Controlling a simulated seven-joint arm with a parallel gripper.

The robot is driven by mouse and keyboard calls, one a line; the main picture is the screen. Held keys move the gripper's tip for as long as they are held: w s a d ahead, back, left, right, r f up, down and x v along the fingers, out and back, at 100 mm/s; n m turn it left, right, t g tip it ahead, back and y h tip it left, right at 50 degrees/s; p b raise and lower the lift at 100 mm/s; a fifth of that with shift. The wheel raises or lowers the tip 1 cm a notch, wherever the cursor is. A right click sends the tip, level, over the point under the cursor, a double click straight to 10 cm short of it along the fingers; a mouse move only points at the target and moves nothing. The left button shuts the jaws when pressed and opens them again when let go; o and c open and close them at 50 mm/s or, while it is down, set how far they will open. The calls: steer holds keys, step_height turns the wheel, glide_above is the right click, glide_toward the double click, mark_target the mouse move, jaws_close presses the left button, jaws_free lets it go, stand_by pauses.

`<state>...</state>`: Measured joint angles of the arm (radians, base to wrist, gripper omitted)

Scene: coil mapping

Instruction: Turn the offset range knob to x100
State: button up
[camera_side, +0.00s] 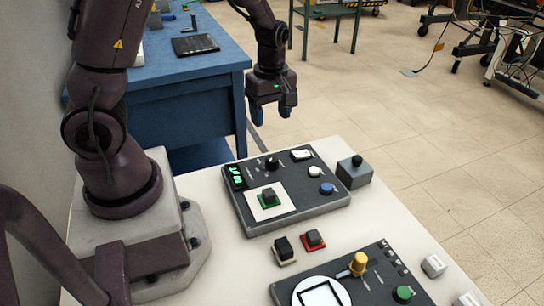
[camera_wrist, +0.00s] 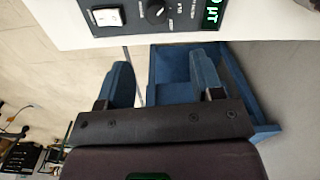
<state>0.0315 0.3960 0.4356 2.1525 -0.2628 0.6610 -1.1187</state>
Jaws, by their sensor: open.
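A black round knob (camera_side: 271,163) with a pale pointer mark sits near the back edge of the far dark panel (camera_side: 285,213). In the wrist view the knob (camera_wrist: 156,12) is at the top edge, with small labels around it that I cannot read surely. A yellow knob (camera_side: 358,262) with a bar-shaped grip stands on the near panel (camera_side: 378,284). I cannot tell from the labels which one is the offset range knob. My gripper (camera_side: 270,112) is open and empty, beyond the far panel's back edge and apart from both knobs. Its blue fingers also show in the wrist view (camera_wrist: 159,60).
The far panel has a green display (camera_side: 236,177), a white switch (camera_side: 302,154), a white button (camera_side: 314,172) and a blue button (camera_side: 327,188). A grey box (camera_side: 354,172) stands beside it. Small blocks (camera_side: 284,249) lie between the panels. A blue table (camera_side: 190,90) stands behind.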

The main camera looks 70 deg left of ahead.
mark_target(272, 158)
steer(key=shift+n, duration=0.7)
step_height(272, 158, down, 13)
steer(key=shift+w+r, duration=0.1)
steer(key=shift+w, duration=0.05)
steer(key=c, duration=0.9)
